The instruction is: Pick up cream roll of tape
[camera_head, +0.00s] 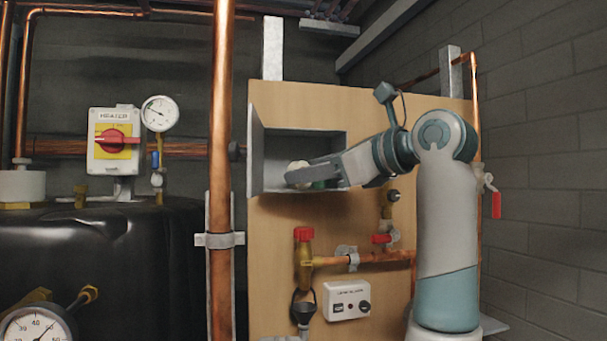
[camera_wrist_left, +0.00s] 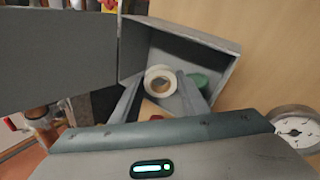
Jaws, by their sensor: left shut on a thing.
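The cream roll of tape (camera_wrist_left: 148,80) sits between the two fingertips of my left gripper (camera_wrist_left: 161,84) in the left wrist view, inside a grey open metal box (camera_wrist_left: 205,38). The fingers are shut on the roll, its hole facing the wrist camera. In the head view my left gripper (camera_head: 301,176) reaches into the box (camera_head: 270,139) from the right. The roll (camera_head: 298,165) shows there as a small pale shape, partly hidden by the gripper. My right gripper is in neither view.
A green round thing (camera_wrist_left: 201,80) lies in the box beside the right finger. The box's open door (camera_wrist_left: 60,47) stands at left in the wrist view. A copper pipe (camera_head: 221,120) runs upright left of the box. A gauge (camera_wrist_left: 298,130) is at right in the wrist view.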

